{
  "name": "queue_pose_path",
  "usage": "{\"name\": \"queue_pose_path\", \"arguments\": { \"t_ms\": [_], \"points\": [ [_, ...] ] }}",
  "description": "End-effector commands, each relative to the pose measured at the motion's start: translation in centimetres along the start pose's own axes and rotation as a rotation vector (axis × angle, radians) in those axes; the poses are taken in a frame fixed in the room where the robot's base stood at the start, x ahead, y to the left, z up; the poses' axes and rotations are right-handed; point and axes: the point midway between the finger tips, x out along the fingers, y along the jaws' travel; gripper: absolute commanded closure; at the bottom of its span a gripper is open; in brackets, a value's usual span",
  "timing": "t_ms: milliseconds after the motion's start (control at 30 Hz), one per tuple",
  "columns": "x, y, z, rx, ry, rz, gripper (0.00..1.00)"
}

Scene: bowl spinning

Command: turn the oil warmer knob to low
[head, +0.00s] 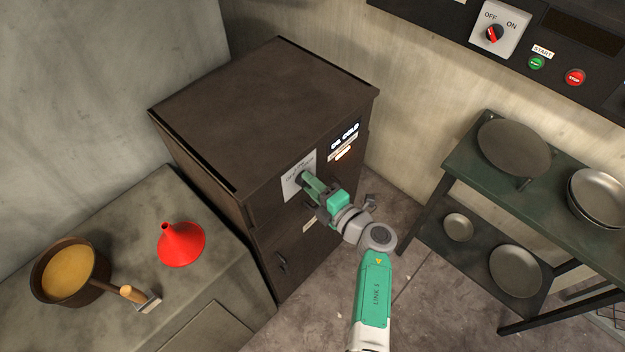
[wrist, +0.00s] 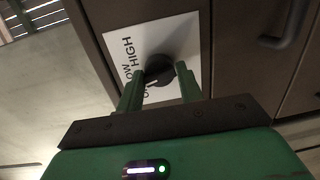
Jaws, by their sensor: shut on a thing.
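The oil warmer (head: 265,110) is a dark brown cabinet with a lit "OIL COLD" sign (head: 345,136) on its front. Its black round knob (wrist: 160,70) sits on a white label plate (wrist: 180,40) printed with HIGH and LOW, and a third word partly hidden. A short white mark on the knob faces the lower-left side, towards the lower end of the lettering; which word it meets is unclear. My gripper (head: 307,181) is at the plate, its green fingers (wrist: 160,78) on either side of the knob and shut on it. In the head view the gripper mostly hides the knob.
A counter on the left holds a red funnel (head: 181,245) and a pot of yellow oil (head: 68,272). A green shelf (head: 450,195) with pans stands at the right. A cabinet handle (wrist: 285,30) juts out beside the plate.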

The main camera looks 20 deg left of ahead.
Motion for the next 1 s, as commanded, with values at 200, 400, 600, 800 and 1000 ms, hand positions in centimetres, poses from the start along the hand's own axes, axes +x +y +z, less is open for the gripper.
{"name": "queue_pose_path", "arguments": {
  "t_ms": [200,400,600,800,1000],
  "points": [
    [0.02,0.57,0.12,0.12,0.01,-0.007,0.86],
    [0.04,0.55,0.15,0.186,0.015,-0.012,0.86],
    [0.06,0.51,0.14,0.213,0.017,-0.015,0.86],
    [0.06,0.51,0.14,0.217,0.018,-0.014,0.86],
    [0.06,0.53,0.13,0.217,0.018,-0.014,0.62]
  ]
}}
